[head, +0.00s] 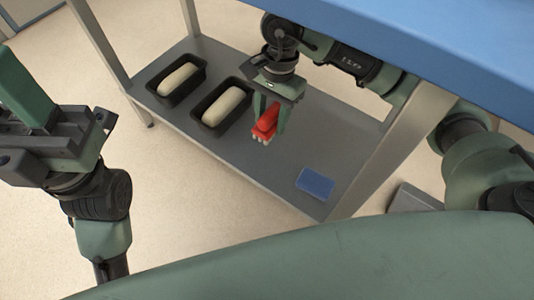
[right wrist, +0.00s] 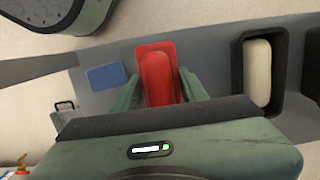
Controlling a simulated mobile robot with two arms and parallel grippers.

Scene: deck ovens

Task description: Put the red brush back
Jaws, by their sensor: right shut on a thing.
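The red brush (head: 265,122) is between the fingers of my right gripper (head: 268,118), which is shut on it; its pale bristles point down over the grey lower shelf. In the right wrist view the red brush (right wrist: 161,75) fills the space between the green fingers of my right gripper (right wrist: 160,85). A flat blue pad (head: 315,183) lies on the shelf near its right front corner, to the right of the brush. It also shows in the right wrist view (right wrist: 106,76), apart from the brush. My left gripper (head: 25,95) is at the left edge, away from the shelf; its fingertips are partly cut off.
Two black loaf tins (head: 153,91) and (head: 206,130) with pale dough stand on the grey shelf (head: 215,55), left of the brush. Table legs (head: 101,40) and the blue top (head: 440,40) frame the shelf. The shelf between brush and blue pad is clear.

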